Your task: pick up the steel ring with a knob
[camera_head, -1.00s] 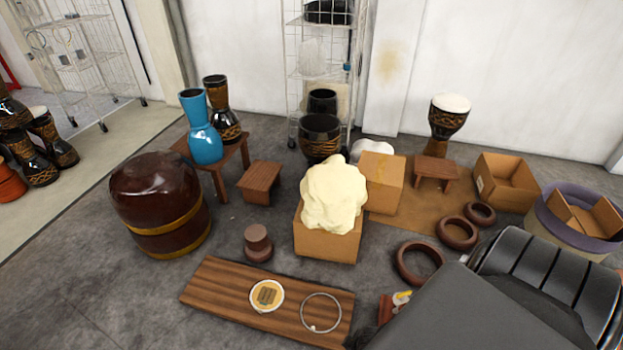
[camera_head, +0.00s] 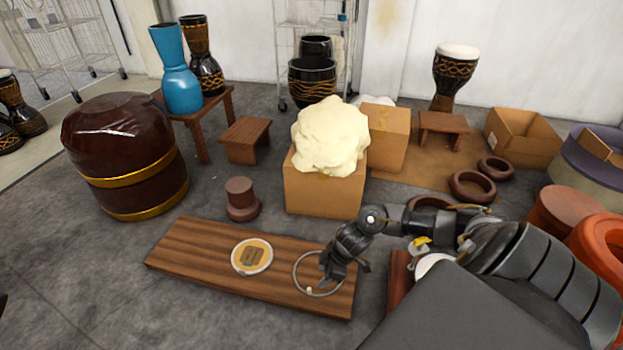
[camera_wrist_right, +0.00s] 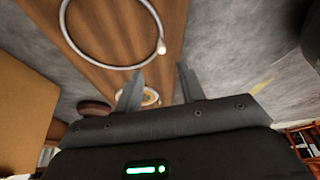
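The steel ring (camera_head: 294,274) lies flat on the right part of a low wooden board (camera_head: 195,242). Its small pale knob (camera_head: 309,290) is on the near side of the ring. My right gripper (camera_head: 334,270) hangs over the ring's right side, hiding part of its rim. In the right wrist view the ring (camera_wrist_right: 108,66) and knob (camera_wrist_right: 161,48) show beyond the fingers. There my right gripper (camera_wrist_right: 160,82) is open, with nothing held between its fingertips. My left gripper is not in view.
A round disc with a pale rim (camera_head: 252,257) lies on the board left of the ring. A cardboard box (camera_head: 325,194) with a cream lump on top (camera_head: 330,137) stands behind the board. A brown turned piece (camera_head: 241,196) stands behind it too. Floor left of the board is clear.

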